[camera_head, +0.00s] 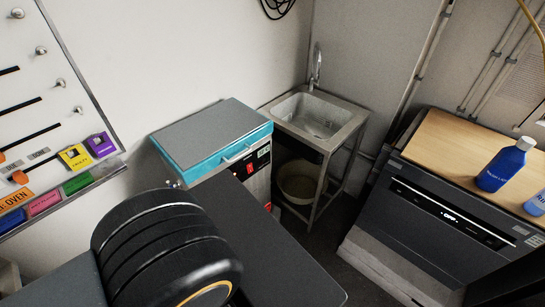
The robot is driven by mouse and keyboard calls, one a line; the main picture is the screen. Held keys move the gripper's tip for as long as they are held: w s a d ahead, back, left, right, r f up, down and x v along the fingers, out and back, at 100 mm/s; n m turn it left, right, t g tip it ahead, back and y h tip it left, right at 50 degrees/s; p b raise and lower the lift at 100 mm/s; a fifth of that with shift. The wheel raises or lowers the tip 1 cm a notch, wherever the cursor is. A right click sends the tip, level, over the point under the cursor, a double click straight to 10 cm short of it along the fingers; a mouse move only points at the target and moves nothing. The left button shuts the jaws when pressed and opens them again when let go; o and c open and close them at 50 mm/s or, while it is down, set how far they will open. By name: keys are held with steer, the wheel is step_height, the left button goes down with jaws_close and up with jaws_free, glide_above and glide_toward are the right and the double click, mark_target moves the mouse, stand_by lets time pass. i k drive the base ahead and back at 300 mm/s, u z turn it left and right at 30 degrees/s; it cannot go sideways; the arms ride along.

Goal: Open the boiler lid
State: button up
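The boiler (258,174) stands against the back wall, left of the sink, with a red-marked control panel on its front. Its lid (212,138) has a flat grey top and a teal rim and appears closed. A light bar handle (237,155) is on the lid's front edge. The boiler's lower part is partly hidden by dark parts in the foreground, which seem to be mine. My gripper does not show in this view, so its place relative to the lid cannot be seen.
A metal sink (316,117) on a frame stands right of the boiler, with a bucket (298,181) below. A dark machine (433,217) with a wooden top carries blue bottles (503,168). A wall panel (46,100) with coloured labels is at left. Dark floor shows between sink and machine.

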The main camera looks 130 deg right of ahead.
mark_target(193, 145)
steer(key=z, duration=4.35)
